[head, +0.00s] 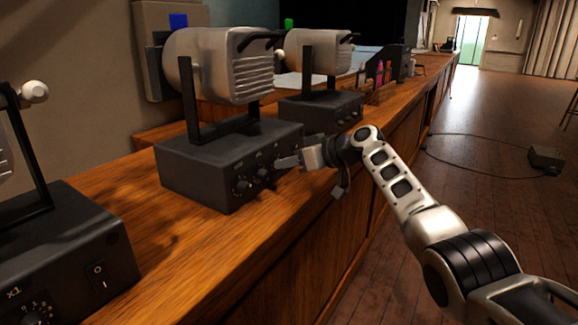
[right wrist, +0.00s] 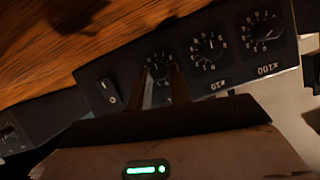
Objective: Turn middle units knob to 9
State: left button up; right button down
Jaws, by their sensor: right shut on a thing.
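The middle machine is a dark box (head: 205,172) with a ribbed grey drum on top. Its front panel carries three dials. The units dial (right wrist: 160,68) is the one beside the switch in the right wrist view. My right gripper (head: 284,161) reaches the panel from the right. In the right wrist view its two fingers (right wrist: 163,84) are shut on the units knob, one on each side. The fingers partly hide the knob and scale, so I cannot read its setting. The tens dial (right wrist: 208,50) and hundreds dial (right wrist: 263,29) are uncovered. My left gripper is not in view.
A rocker switch (right wrist: 108,90) sits beside the units dial. A similar machine (head: 60,245) stands at near left, and another (head: 320,108) stands behind. The wooden desk's (head: 290,225) front edge runs below my right arm. The floor to the right is mostly open.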

jog(key=shift+f+m, duration=0.1)
jog(key=shift+m, duration=0.2)
jog(key=shift+b, duration=0.35)
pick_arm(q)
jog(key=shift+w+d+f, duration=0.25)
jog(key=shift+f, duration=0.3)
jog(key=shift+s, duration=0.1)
pick_arm(e)
jog(key=c, duration=1.3)
grip_release()
